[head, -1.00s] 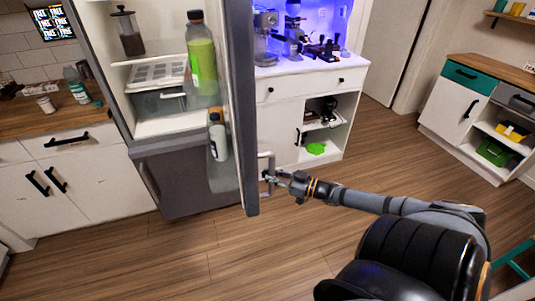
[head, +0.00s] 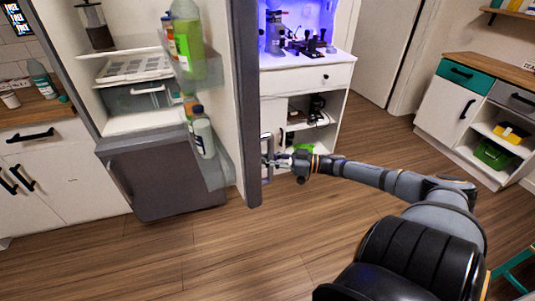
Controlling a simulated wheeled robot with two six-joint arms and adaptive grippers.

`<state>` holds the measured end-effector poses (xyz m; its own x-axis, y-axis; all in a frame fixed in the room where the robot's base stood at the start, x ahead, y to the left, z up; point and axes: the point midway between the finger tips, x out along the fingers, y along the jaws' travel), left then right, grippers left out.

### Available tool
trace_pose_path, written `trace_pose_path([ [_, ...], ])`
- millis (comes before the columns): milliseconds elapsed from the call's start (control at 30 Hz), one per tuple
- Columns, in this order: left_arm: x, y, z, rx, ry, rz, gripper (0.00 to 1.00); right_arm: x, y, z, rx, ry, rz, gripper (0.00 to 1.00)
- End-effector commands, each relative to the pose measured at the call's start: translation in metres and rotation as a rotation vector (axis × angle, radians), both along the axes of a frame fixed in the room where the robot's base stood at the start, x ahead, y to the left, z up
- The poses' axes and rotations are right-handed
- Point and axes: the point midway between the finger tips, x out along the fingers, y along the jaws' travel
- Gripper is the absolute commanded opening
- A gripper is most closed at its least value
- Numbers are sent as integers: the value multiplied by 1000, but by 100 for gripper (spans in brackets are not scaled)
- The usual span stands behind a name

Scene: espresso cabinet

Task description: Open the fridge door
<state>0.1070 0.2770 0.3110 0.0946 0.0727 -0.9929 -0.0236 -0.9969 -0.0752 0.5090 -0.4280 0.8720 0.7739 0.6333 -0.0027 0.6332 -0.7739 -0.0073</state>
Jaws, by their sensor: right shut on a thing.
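The fridge door (head: 246,100) stands wide open, seen nearly edge-on, with bottles on its inner shelves. The fridge interior (head: 122,124) is exposed on the left, with shelves and a clear drawer. The door's handle (head: 266,144) is a light vertical bar on the door's outer side. My right gripper (head: 276,160) is at the handle's lower part and is shut on it; the fingertips are small and partly hidden. My left gripper is not in view.
A white cabinet with espresso gear (head: 302,75) stands behind the door. A green bottle (head: 187,45) and a white bottle (head: 203,132) sit in the door shelves. Another white cabinet (head: 445,104) is at the right. The wooden floor (head: 240,250) in front is clear.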

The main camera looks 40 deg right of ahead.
Motion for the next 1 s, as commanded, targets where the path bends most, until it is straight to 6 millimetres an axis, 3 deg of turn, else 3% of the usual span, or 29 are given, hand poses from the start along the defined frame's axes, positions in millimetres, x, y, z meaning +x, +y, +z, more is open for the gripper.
trace_pose_path([
  [333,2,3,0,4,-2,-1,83,-3,2,-4,-2,5,10,0],
  [367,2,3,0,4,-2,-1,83,-3,2,-4,-2,5,10,15],
  [567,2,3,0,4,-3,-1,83,-2,1,-2,-2,4,7,42],
  [1000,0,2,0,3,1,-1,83,-1,0,0,-3,0,4,43],
])
